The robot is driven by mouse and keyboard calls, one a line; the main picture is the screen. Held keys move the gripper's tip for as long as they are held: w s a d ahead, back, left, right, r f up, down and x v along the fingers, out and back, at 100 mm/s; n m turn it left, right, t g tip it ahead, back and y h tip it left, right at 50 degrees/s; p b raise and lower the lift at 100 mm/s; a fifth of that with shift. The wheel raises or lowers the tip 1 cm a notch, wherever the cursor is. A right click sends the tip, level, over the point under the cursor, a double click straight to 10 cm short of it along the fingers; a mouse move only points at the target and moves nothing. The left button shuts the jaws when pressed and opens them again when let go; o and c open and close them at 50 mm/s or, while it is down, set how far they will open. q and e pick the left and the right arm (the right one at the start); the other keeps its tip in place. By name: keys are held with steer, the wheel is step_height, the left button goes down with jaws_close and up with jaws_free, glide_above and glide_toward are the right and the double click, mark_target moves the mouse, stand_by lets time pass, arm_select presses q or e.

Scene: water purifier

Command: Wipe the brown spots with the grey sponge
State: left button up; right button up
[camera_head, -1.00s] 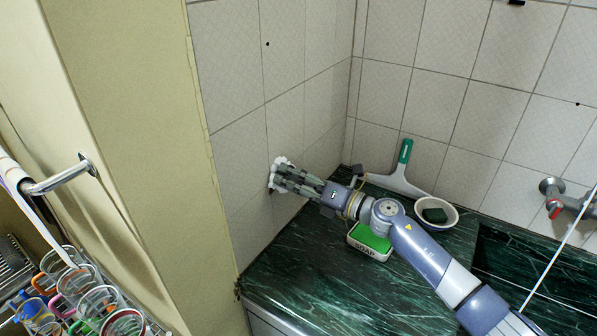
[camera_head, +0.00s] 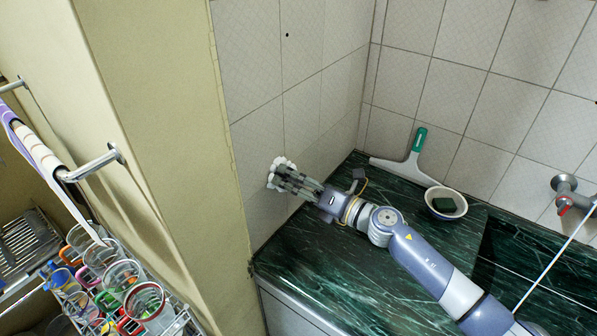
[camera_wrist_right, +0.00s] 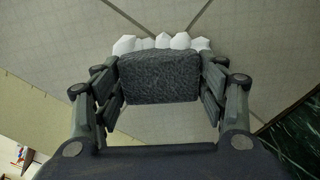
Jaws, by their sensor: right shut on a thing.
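My right gripper (camera_head: 283,174) is shut on the grey sponge, with its tip at the tiled wall left of the corner. In the right wrist view, the dark grey sponge (camera_wrist_right: 160,78) sits between the two fingers of my right gripper (camera_wrist_right: 162,90). White lumpy material (camera_wrist_right: 162,43) shows along the sponge's far edge, and also in the head view (camera_head: 278,163). I cannot tell whether the sponge touches the wall. No brown spot shows clearly; any behind the gripper is hidden. My left gripper is not in view.
A green-handled squeegee (camera_head: 413,158) leans at the back wall. Beside it, a white bowl (camera_head: 445,214) holds a dark green block (camera_head: 444,203). A tap (camera_head: 567,190) is at the right. Cups fill a rack at the lower left. The dark green counter (camera_head: 310,265) is clear in front.

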steer(key=shift+s+a+r, duration=0.1)
steer(key=shift+s+a, duration=0.25)
steer(key=shift+s, duration=0.1)
steer(key=v, duration=0.6)
steer(key=shift+d, duration=0.1)
stand_by(0.4)
steer(key=v, duration=0.2)
steer(key=shift+s+d, duration=0.25)
steer(key=shift+d, duration=0.05)
